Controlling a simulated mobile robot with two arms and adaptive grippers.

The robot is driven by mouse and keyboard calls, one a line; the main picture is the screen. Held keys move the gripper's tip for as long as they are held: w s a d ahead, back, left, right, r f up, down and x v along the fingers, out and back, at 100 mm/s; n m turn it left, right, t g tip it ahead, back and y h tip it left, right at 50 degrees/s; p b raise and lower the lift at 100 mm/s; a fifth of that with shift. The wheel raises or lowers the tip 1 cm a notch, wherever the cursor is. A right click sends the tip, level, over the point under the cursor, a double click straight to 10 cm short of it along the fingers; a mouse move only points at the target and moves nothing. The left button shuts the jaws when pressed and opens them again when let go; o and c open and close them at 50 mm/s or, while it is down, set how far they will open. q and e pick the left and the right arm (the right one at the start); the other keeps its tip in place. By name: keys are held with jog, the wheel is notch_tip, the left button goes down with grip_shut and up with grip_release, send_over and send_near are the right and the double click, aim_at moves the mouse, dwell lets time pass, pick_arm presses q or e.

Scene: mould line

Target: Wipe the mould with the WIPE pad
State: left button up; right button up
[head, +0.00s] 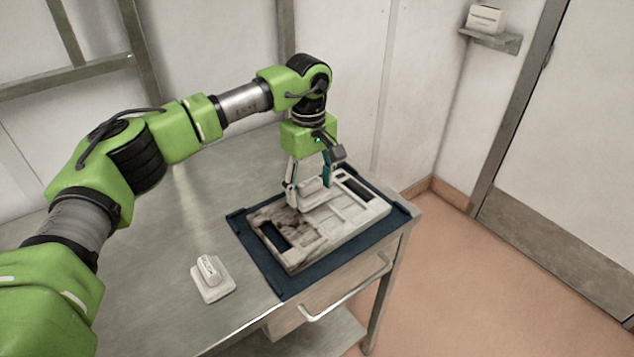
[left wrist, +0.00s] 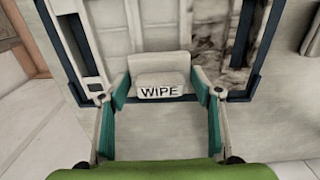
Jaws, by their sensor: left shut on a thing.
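The mould (head: 345,225) is a pale, compartmented block lying on a dark blue mat (head: 258,262) on the metal table. Its left part carries dark brown stains, and the right part looks cleaner. My left gripper (head: 311,196) is over the middle of the mould and shut on the white WIPE pad (head: 313,187). In the left wrist view the pad (left wrist: 160,88) sits between the two teal-lined fingers, with its WIPE label readable. The stained part of the mould (left wrist: 215,48) is to its right there. I cannot tell whether the pad touches the mould. My right gripper is not in view.
A second white pad-like block with a handle (head: 210,280) lies on the metal table (head: 170,310), left of the mat. The table's left part is otherwise clear. A drawer handle (head: 346,291) juts from the front. A small box (head: 486,19) sits on a wall shelf.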

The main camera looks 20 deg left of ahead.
pick_arm(q)
jog(key=shift+s+a, duration=1.15)
jog(key=shift+s, duration=0.3)
jog(key=shift+s+a+b, duration=0.3)
jog(key=shift+s+a, duration=0.5)
jog(key=shift+s, duration=0.35)
jog(key=shift+w+d+f, duration=0.1)
jog(key=shift+w+d, duration=0.8)
jog(key=shift+w, duration=0.25)
jog(key=shift+w+d+r+p, duration=0.1)
jog(key=shift+w+d+p, duration=0.1)
jog(key=shift+w+d, duration=0.55)
jog(key=shift+w+d+r+p, duration=0.15)
jog(key=shift+w+d, duration=0.35)
jog(key=shift+w, duration=0.5)
jog(key=shift+w+d+p, duration=0.25)
jog(key=shift+w+d, duration=0.4)
jog(key=shift+w, duration=0.2)
jog(key=shift+w+d+f, duration=0.1)
jog(key=shift+w+d, duration=0.7)
jog(key=shift+w, duration=0.3)
jog(key=shift+s+a+f+p, duration=0.1)
jog(key=shift+s+a+p, duration=0.05)
jog(key=shift+s+a, duration=0.45)
jog(key=shift+s+a+f+p, duration=0.15)
jog(key=shift+s+a, duration=0.25)
jog(key=shift+s, duration=0.35)
